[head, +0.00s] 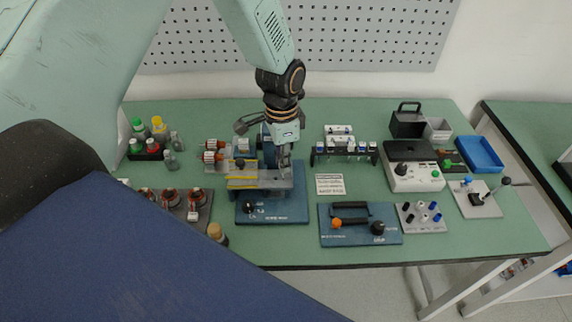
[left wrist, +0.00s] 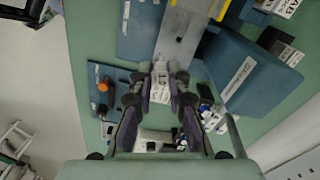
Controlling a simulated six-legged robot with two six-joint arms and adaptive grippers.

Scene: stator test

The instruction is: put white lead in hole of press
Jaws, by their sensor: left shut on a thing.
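The press (head: 272,207) is a blue base with a grey plate and a yellow bar, standing left of the table's middle. Its grey plate also shows at the top of the left wrist view (left wrist: 183,38). My left gripper (head: 284,160) points down right over the press's back right part. In the left wrist view its fingertips (left wrist: 160,68) are close together at the plate's edge. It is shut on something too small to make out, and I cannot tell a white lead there. The press hole is hidden. My right gripper is not in view.
Coil parts (head: 172,198) and bottles (head: 158,127) stand on the left. A small rack (head: 345,150), a white label card (head: 330,184) and a blue handle panel (head: 360,224) are right of the press. A blue tray (head: 481,153) lies far right. Bare green table shows at front right.

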